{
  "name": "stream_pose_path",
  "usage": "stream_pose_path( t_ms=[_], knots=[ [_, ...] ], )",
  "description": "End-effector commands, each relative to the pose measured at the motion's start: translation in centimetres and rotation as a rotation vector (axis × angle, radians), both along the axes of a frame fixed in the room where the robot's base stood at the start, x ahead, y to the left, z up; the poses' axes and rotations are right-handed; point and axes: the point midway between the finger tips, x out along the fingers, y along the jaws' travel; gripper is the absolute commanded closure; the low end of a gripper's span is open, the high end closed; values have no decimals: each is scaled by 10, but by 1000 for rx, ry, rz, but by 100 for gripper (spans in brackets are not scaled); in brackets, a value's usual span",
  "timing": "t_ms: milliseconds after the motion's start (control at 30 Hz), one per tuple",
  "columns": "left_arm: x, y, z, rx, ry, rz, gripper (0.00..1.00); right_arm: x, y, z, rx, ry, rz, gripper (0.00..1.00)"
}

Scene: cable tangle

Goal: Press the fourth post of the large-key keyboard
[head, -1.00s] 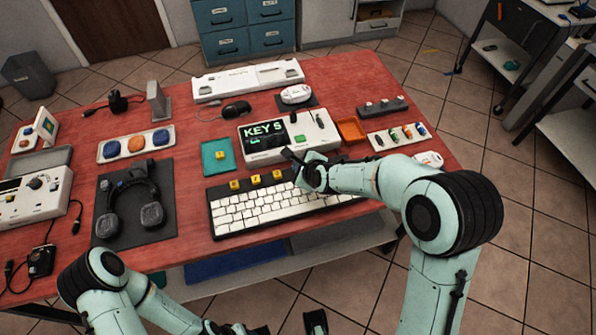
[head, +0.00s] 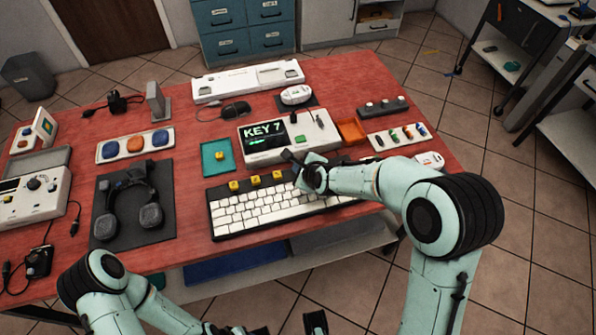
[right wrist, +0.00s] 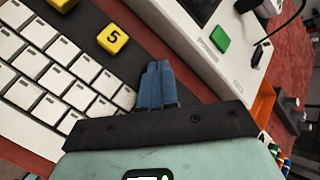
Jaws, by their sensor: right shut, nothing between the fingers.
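The large-key keyboard (head: 268,208) lies at the table's front edge, white keys with a dark strip behind them. Three yellow posts show on the strip in the head view: left (head: 234,186), middle (head: 255,180) and right (head: 278,175). In the right wrist view a yellow post marked 5 (right wrist: 112,39) stands beside my right gripper (right wrist: 157,82). Its blue fingers are shut and empty, over the strip right of that post. Whatever is under the fingertips is hidden; contact cannot be told. The display unit (head: 265,134) reads KEY 7. My left gripper (head: 240,329) is low at the bottom edge, its jaws unclear.
The display unit stands close behind the keyboard, with a green button (right wrist: 219,39). An orange tray (head: 352,131) and a teal tray (head: 217,157) are nearby. Headphones (head: 130,200) lie on a dark mat at left. Red table shows between the headphones and keyboard.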

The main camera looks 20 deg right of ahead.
Motion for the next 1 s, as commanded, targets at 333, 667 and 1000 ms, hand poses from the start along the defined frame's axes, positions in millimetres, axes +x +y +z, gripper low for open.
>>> stream_pose_path(
  t_ms=[333, 667, 1000],
  knots=[
    [1, 0, 5, 0, -2, 0, 47, 0, 0, 6, 0, 0, 0, 100],
    [4, 0, 14, -1, -5, 0, 47, 0, 0, 16, 0, 1, 1, 100],
    [6, 0, 19, 0, -7, 0, 47, 0, 0, 22, 0, 0, 0, 100]
  ],
)
